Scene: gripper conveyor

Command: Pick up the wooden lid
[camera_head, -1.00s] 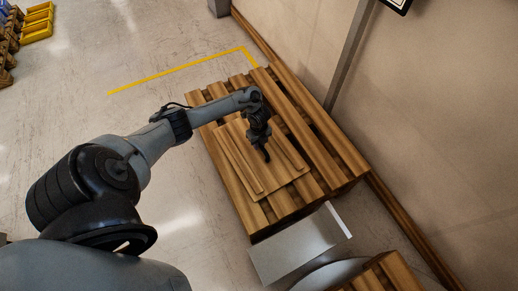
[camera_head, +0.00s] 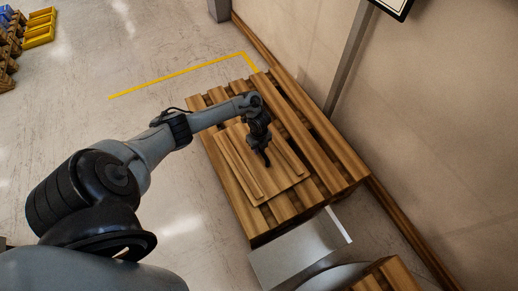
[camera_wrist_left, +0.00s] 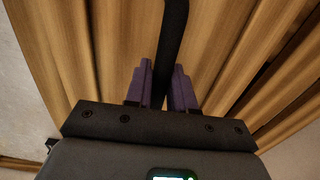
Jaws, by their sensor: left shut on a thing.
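The wooden lid (camera_head: 241,168) is a square of light brown planks with two raised slats, and it lies over the wooden pallet (camera_head: 313,126). My left gripper (camera_head: 266,162) reaches down to the middle of the lid. In the left wrist view its two purple fingers (camera_wrist_left: 161,87) are shut on a black bar (camera_wrist_left: 174,35), which looks like the lid's handle. The planks of the lid (camera_wrist_left: 118,45) fill the space beyond the fingers. I cannot tell whether there is a gap under the lid. My right gripper is out of view.
A wall (camera_head: 440,120) with a wooden rail runs along the right of the pallet. A grey metal panel (camera_head: 298,252) and more wooden slats (camera_head: 389,274) are at the near end. Yellow bins (camera_head: 39,28) stand far left. The floor (camera_head: 90,125) left of the pallet is clear.

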